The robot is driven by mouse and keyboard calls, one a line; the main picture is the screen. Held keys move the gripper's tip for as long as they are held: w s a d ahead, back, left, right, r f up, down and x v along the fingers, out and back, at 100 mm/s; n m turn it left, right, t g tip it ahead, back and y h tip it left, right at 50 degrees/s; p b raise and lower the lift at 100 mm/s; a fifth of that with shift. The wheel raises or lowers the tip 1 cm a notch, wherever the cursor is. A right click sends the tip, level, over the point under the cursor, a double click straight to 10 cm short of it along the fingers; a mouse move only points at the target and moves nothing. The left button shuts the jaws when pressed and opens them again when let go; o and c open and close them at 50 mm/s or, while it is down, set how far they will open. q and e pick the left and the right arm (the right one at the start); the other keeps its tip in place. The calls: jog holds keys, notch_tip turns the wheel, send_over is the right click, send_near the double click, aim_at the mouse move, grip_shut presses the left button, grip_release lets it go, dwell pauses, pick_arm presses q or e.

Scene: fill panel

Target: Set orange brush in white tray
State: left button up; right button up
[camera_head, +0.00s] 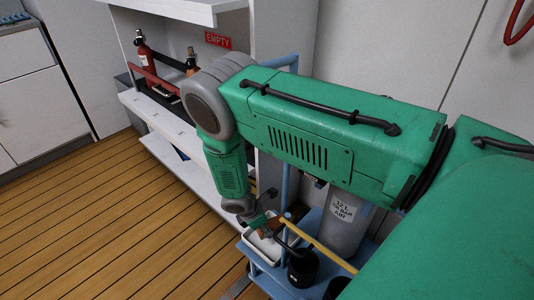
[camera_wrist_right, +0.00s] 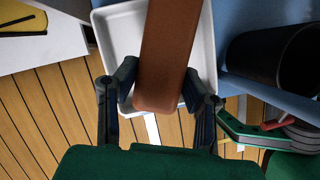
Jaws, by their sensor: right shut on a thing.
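The orange brush (camera_wrist_right: 168,50) shows as a long brown-orange block between the fingers of my right gripper (camera_wrist_right: 160,88) in the wrist view. My right gripper is shut on it. In the head view the brush (camera_head: 270,227) is a small brown-orange patch beside the right gripper (camera_head: 258,219), partly hidden. The white tray (camera_head: 262,252) lies just below the gripper, on a blue frame. In the wrist view the tray (camera_wrist_right: 116,28) lies behind the brush, which covers its middle. I cannot tell whether the brush touches the tray. My left gripper is not in view.
Dark cylindrical cups (camera_head: 302,268) stand right of the tray; one shows large in the wrist view (camera_wrist_right: 272,58). A yellow bar (camera_head: 325,251) and a grey cylinder (camera_head: 343,222) are close by. A white shelf (camera_head: 190,158) stands behind. The wooden floor (camera_head: 110,230) is clear at left.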

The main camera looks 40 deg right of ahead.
aim_at(265, 242)
jog(key=shift+f, duration=0.85)
jog(key=shift+w+a+f+b, duration=0.1)
jog(key=shift+a+f+b, duration=0.25)
jog(key=shift+a, duration=0.1)
jog(key=shift+a+f+b, duration=0.25)
jog(key=shift+f+b, duration=0.05)
jog(key=shift+f, duration=0.2)
jog(key=shift+a+f+b, duration=0.2)
jog(key=shift+f+b, duration=0.05)
jog(key=shift+f, duration=0.55)
grip_shut()
jog(key=shift+d+f, duration=0.1)
jog(key=shift+d, duration=0.25)
jog(key=o, duration=1.2)
grip_release()
jog(key=shift+d+f, duration=0.15)
jog(key=shift+d, duration=0.05)
jog(key=shift+c, duration=0.2)
jog(key=shift+d, duration=0.1)
jog(key=shift+a+r, duration=0.25)
jog(key=shift+a, duration=0.1)
pick_arm(q)
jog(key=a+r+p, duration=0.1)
jog(key=p, duration=0.3)
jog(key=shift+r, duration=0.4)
pick_arm(e)
jog(key=v, duration=1.2)
